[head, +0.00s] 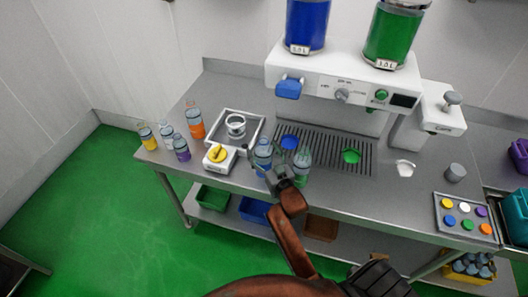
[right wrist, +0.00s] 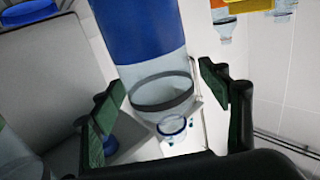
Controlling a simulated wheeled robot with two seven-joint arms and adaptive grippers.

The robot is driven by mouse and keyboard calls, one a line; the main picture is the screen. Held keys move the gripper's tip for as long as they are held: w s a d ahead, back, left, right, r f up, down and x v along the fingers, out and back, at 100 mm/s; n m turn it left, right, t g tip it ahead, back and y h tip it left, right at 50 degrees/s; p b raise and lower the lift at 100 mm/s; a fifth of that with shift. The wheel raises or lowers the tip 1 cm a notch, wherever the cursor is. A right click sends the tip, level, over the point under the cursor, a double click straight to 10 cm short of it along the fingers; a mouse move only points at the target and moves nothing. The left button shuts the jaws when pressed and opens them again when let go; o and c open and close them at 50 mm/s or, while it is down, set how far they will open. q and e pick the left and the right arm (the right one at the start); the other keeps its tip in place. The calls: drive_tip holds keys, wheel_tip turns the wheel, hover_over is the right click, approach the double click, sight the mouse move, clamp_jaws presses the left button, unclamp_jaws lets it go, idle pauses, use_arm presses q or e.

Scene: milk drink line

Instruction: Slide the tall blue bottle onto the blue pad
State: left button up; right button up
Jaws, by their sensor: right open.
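The tall blue bottle (head: 263,153) stands upright on the steel counter, just left of the grated tray. The round blue pad (head: 289,142) lies on the left part of that tray, to the right of the bottle and a little behind it. My right gripper (head: 272,172) is at the bottle's near side and hides its lower part. In the right wrist view the bottle (right wrist: 155,60) is between my two open fingers (right wrist: 165,105), with gaps visible at the sides. My left gripper is not in view.
A green bottle (head: 302,160) stands close to the right of my gripper. A round green pad (head: 351,156) lies farther right on the grated tray (head: 325,152). Several other bottles stand at the left end.

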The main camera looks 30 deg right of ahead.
drive_tip(key=shift+c, duration=0.7)
drive_tip(key=c, duration=1.1)
drive_tip(key=shift+w+d+r+p, duration=0.1)
drive_tip(key=shift+w+d+p, duration=0.25)
drive_tip(key=shift+d, duration=0.45)
drive_tip(key=shift+w+d+p, duration=0.25)
drive_tip(key=shift+w+d, duration=0.05)
drive_tip(key=shift+d, duration=0.5)
drive_tip(key=shift+s+a+p, duration=0.2)
drive_tip(key=shift+s+a, duration=0.1)
drive_tip(key=shift+a, duration=0.45)
drive_tip(key=shift+s+a+p, duration=0.2)
drive_tip(key=shift+s+a, duration=0.1)
drive_tip(key=shift+a, duration=0.45)
drive_tip(key=shift+p, duration=0.3)
drive_tip(key=o, duration=1.2)
